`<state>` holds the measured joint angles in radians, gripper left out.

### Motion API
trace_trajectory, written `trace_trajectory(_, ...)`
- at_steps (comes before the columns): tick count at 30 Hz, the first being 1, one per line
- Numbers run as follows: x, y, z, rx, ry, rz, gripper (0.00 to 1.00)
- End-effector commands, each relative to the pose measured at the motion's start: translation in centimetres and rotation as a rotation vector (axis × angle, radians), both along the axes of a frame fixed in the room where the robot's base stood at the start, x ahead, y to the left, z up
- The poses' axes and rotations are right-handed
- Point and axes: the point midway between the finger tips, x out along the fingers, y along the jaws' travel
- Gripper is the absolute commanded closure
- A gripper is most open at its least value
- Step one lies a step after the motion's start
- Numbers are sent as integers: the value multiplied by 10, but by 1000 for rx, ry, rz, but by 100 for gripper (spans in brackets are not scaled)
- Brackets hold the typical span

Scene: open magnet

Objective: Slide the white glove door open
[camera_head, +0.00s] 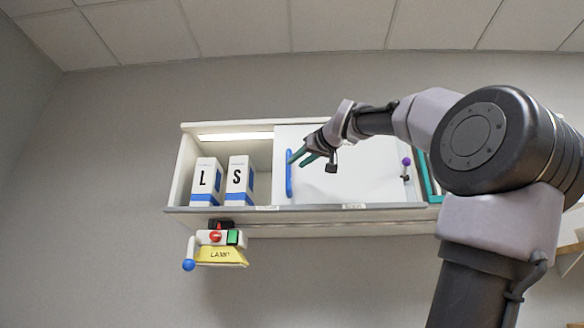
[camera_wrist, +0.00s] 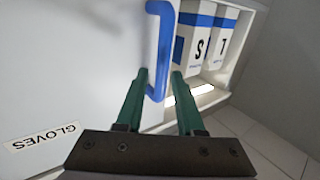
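The white glove door (camera_head: 362,183) covers the middle of the wall cabinet in the head view, with the left compartment uncovered. The door also fills the left of the wrist view (camera_wrist: 65,65), with a GLOVES label (camera_wrist: 45,137). A blue vertical handle (camera_head: 289,174) is on the door's left edge. My gripper (camera_head: 297,160) is at the handle, its green fingers apart. In the wrist view the handle (camera_wrist: 160,35) passes between the fingertips, with some gap visible. I cannot tell whether either finger touches it.
White-and-blue boxes marked L (camera_head: 204,180) and S (camera_head: 240,180) stand in the open left compartment. A yellow LAMP label (camera_head: 221,256) with a switch unit hangs below the shelf (camera_head: 310,208). A purple-knobbed part (camera_head: 406,162) is on the right. The wall left of the cabinet is bare.

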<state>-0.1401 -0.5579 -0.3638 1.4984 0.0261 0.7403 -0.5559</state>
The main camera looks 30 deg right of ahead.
Motion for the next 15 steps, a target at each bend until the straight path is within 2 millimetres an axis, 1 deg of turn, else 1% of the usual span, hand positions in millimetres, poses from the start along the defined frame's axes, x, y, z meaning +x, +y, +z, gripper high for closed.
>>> trace_trajectory(1,-12,0,1,0,-3,-1,63)
trace_trajectory(3,-25,1,1,1,-3,0,63)
trace_trajectory(6,-39,1,1,0,-2,-1,63)
trace_trajectory(10,-49,2,0,0,-1,0,63)
trace_trajectory(15,-52,2,0,0,1,0,63)
